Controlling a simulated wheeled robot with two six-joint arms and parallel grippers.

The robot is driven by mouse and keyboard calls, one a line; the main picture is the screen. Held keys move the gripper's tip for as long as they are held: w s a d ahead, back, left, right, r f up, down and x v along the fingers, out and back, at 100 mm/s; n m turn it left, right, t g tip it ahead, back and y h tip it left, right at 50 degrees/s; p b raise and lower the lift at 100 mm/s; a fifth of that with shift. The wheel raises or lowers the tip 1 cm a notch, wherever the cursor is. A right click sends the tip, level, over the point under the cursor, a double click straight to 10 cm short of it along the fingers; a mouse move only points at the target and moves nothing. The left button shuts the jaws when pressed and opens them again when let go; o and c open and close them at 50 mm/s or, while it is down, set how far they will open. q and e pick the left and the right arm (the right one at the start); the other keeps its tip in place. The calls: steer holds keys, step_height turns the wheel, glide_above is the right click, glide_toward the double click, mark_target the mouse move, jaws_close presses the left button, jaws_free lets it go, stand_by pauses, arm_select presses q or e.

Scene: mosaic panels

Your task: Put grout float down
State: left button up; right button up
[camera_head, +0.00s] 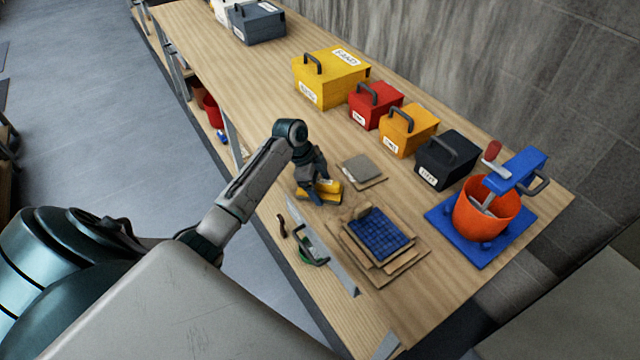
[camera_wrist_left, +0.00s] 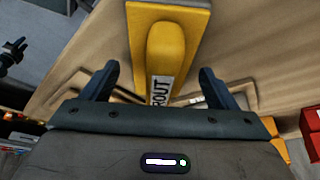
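The yellow grout float (camera_head: 324,191) is at the near side of the wooden table, under my left gripper (camera_head: 310,178). In the left wrist view the float (camera_wrist_left: 181,38) shows its yellow handle with a white label reading "ROUT". The two dark fingers of my left gripper (camera_wrist_left: 157,84) stand wide apart, one on each side of the handle, with gaps to it. The float appears to rest on the table, though the gripper hides part of it in the head view. I do not make out my right gripper.
A blue mosaic panel (camera_head: 375,236), a long metal tool (camera_head: 330,262) and a grey tile (camera_head: 362,170) lie nearby. A black box (camera_head: 447,160), an orange box (camera_head: 408,130), a red box (camera_head: 375,104) and an orange bucket (camera_head: 485,212) stand farther back.

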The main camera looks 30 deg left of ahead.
arm_select(q)
steer(key=shift+r, duration=0.1)
steer(key=shift+r, duration=0.15)
steer(key=b+v, duration=0.4)
steer(key=v, duration=0.7)
steer(key=shift+a+r+b, duration=0.15)
steer(key=shift+b, duration=0.15)
steer(key=shift+r, duration=0.25)
steer(key=shift+s+f, duration=0.1)
